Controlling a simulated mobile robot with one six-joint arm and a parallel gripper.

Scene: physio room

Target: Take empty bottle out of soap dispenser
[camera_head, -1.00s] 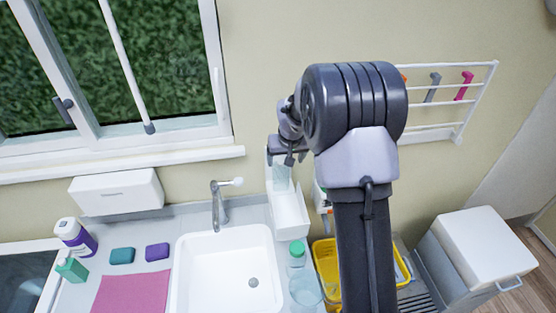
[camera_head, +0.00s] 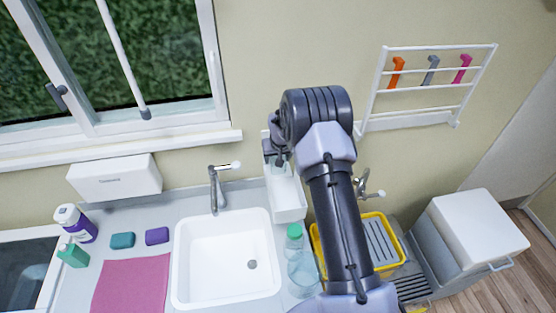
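The white soap dispenser (camera_head: 287,199) is mounted on the wall to the right of the sink tap. My gripper (camera_head: 274,158) is at the upper part of the dispenser, in front of it. The gripper and my arm hide most of that upper part. The bottle inside the dispenser cannot be made out now, and I cannot tell whether the fingers touch or hold anything. A clear bottle with a green cap (camera_head: 299,258) stands on the counter right of the sink, below the dispenser.
A white sink (camera_head: 222,290) with a tap (camera_head: 215,190) lies left of the dispenser. A yellow-rimmed basin (camera_head: 316,238) and a second tap (camera_head: 367,186) are to the right, partly behind my arm. A rack (camera_head: 440,48) hangs above right. A white bin (camera_head: 470,225) stands at right.

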